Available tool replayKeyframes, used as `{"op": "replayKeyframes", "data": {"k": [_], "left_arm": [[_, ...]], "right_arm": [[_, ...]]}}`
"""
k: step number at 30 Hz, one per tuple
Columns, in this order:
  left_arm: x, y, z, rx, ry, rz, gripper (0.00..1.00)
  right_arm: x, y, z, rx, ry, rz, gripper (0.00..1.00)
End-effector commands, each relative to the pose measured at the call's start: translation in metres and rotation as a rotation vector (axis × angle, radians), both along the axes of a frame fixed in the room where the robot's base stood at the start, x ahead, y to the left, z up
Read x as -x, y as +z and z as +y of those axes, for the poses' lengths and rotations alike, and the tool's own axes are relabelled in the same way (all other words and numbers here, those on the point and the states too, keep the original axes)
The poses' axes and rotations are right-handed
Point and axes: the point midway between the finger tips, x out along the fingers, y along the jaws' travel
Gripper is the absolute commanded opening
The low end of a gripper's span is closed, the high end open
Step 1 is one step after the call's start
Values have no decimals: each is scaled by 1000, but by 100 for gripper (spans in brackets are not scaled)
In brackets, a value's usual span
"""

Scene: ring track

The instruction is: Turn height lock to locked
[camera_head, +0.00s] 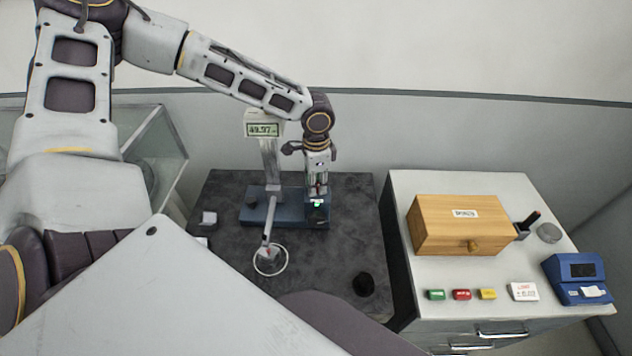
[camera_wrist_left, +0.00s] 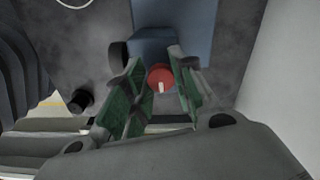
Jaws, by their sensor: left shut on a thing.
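A measuring stand with a blue base (camera_head: 258,205) and a grey column (camera_head: 269,160) stands on the dark table. Its display (camera_head: 263,129) appears to read 49.97. In the left wrist view a red round knob (camera_wrist_left: 157,72), apparently the height lock, shows a white mark toward the lower side of the picture. My left gripper (camera_head: 317,190) reaches down over the right end of the base. Its green-padded fingers (camera_wrist_left: 160,84) are on either side of the knob and shut on it. The head view mostly hides the knob behind the gripper. My right gripper is not in view.
A white ring (camera_head: 270,262) and a black round piece (camera_head: 364,284) lie on the dark table (camera_head: 225,260). On the right, a white cabinet (camera_head: 405,200) carries a wooden box (camera_head: 440,235), coloured blocks (camera_head: 461,294) and a blue device (camera_head: 575,275). A glass case (camera_head: 155,145) stands left.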

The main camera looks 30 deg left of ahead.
Motion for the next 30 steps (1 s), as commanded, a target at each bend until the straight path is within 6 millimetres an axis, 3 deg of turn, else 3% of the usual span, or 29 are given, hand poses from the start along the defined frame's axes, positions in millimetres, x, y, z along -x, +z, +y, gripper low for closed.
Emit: {"op": "replayKeyframes", "data": {"k": [6,7,11,30], "left_arm": [[-2,2,0,0,0,-6,2],[-2,2,0,0,0,-6,30],[-1,1,0,0,0,-4,46],[0,0,0,-1,6,-1,47]], "right_arm": [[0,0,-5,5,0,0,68],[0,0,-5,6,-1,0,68],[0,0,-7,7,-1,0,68],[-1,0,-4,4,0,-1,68]]}}
